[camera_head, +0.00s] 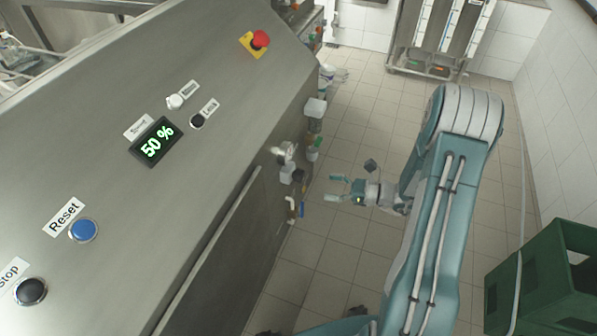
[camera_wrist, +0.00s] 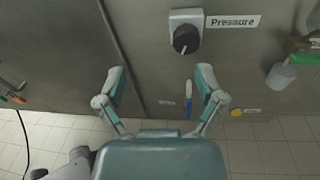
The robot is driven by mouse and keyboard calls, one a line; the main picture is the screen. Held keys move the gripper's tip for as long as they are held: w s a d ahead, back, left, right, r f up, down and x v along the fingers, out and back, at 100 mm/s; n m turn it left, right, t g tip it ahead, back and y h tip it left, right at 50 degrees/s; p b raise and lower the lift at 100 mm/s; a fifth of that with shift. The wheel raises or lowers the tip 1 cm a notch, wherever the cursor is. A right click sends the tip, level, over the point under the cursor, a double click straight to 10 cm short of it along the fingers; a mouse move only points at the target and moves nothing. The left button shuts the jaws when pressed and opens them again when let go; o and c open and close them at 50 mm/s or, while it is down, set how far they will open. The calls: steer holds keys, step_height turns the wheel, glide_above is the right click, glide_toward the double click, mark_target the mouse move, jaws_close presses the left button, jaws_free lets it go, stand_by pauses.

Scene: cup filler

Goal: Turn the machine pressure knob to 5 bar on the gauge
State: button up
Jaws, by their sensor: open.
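The pressure knob (camera_wrist: 186,40) is black with a pale pointer mark. It sits on a light grey housing on the machine's steel side, beside a label (camera_wrist: 234,22) reading "Pressure". My gripper (camera_wrist: 161,80) is open and empty, its two fingers apart. In the wrist view the knob lies beyond the fingertips, above and right of the middle between them, untouched. The head view shows my gripper (camera_head: 335,187) pointing left toward the machine's side, with a gap between. I cannot make out a gauge reading in either view.
The machine's panel carries a "50 %" display (camera_head: 155,142), a blue Reset button (camera_head: 83,229), a black Stop button (camera_head: 31,291) and a red emergency button (camera_head: 260,39). A blue-handled valve (camera_wrist: 188,98) hangs below the knob. A green crate (camera_head: 540,280) stands at lower right. The tiled floor between is mostly clear.

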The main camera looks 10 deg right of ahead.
mark_target(303, 178)
step_height(303, 178, down, 3)
steer(key=w+d+m+t, duration=0.1)
steer(key=d+m+t, duration=0.1)
steer(key=m, duration=0.1)
steer(key=shift+n, duration=0.3)
steer(key=x, duration=1)
steer(key=shift+w+a, duration=0.15)
steer(key=shift+w, duration=0.25)
steer(key=c, duration=1.1)
